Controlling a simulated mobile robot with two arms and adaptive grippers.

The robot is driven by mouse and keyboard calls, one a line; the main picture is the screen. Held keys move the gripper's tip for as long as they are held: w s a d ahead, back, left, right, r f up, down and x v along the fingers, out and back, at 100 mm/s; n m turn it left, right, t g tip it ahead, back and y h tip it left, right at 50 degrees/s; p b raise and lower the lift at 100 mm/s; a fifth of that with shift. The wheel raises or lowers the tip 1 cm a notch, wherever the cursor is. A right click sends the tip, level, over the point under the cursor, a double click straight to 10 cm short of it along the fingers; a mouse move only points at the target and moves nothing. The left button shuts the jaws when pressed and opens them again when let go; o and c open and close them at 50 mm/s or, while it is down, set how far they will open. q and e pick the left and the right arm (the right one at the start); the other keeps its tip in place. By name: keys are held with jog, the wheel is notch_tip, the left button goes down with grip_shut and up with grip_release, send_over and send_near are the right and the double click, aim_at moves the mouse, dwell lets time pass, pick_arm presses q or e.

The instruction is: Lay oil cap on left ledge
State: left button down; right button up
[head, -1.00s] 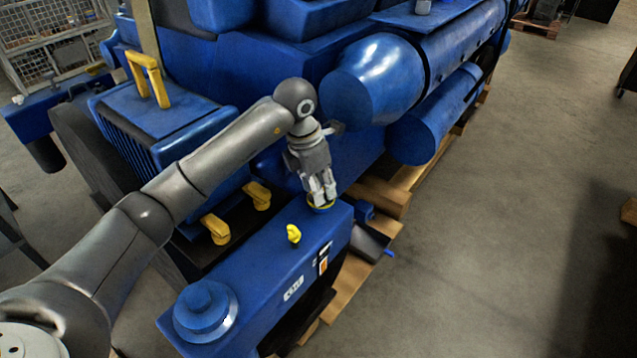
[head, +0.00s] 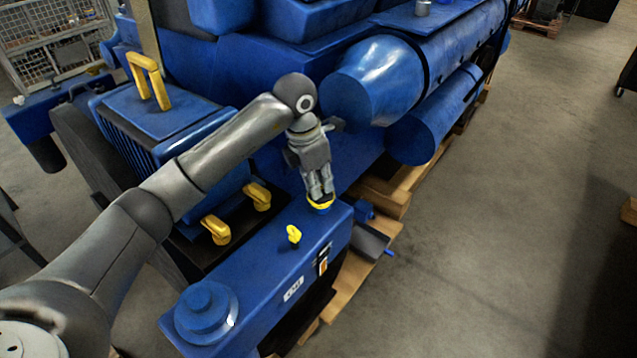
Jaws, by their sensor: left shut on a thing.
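The oil cap (head: 320,206) is a small yellow disc at the far right end of the long blue ledge (head: 262,257) in the head view. My left gripper (head: 319,196) points down over it, with its fingers shut on the cap. The cap is at or just above the blue top surface; I cannot tell if there is a gap. The fingers hide part of the cap. My right gripper is not in view.
A yellow dipstick-like knob (head: 294,236) stands on the blue top near the gripper. A round blue cap (head: 206,312) sits at its near end. Yellow handles (head: 257,195) and a large blue cylinder (head: 375,82) flank my left arm. Bare floor (head: 520,230) lies to the right.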

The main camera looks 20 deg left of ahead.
pick_arm(q)
jog(key=shift+r+p, duration=0.9)
jog(key=shift+r, duration=1)
